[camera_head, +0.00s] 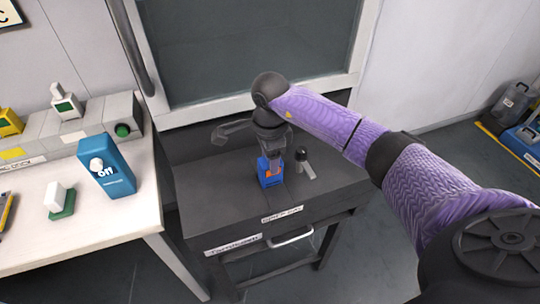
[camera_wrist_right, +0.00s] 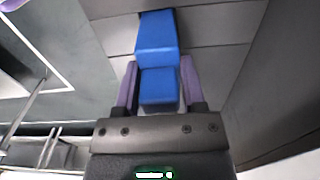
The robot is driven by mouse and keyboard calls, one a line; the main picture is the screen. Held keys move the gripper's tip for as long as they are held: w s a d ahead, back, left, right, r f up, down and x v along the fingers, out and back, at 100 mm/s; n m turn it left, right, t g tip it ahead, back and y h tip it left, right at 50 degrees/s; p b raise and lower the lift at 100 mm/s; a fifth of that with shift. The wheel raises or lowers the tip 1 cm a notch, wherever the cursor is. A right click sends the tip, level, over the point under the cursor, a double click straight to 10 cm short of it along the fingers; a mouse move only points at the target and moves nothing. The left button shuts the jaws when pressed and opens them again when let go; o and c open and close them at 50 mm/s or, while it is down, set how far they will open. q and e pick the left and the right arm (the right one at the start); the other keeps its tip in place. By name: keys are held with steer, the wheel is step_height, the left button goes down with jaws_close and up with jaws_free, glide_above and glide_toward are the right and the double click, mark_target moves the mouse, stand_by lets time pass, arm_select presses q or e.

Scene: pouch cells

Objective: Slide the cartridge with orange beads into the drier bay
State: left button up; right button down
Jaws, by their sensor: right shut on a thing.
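My right gripper (camera_head: 271,150) points down over the dark cabinet top and is shut on a small blue cartridge (camera_head: 268,180). An orange patch shows on the cartridge's side; single beads are too small to make out. In the right wrist view, the purple fingers of the gripper (camera_wrist_right: 159,85) stand on either side of the blue cartridge (camera_wrist_right: 158,88). More blue surface extends past the fingertips, and I cannot tell if it is all one piece. The cartridge's base is at or close to the cabinet top; contact is unclear. I cannot pick out the drier bay with certainty. My left gripper is not in view.
The dark cabinet (camera_head: 218,205) has labels and a handle (camera_head: 292,237) at its front. A small grey-and-white item (camera_head: 306,165) stands right of the cartridge.

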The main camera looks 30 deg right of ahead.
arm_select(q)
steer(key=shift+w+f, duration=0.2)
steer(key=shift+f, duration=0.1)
arm_select(e)
steer(key=shift+f, duration=0.35)
steer(key=shift+c, duration=0.9)
jaws_free()
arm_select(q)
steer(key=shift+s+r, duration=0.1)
arm_select(e)
steer(key=shift+r, duration=0.15)
step_height(320, 180, up, 12)
steer(key=p, duration=0.3)
steer(key=shift+p, duration=0.35)
steer(key=shift+r, duration=0.5)
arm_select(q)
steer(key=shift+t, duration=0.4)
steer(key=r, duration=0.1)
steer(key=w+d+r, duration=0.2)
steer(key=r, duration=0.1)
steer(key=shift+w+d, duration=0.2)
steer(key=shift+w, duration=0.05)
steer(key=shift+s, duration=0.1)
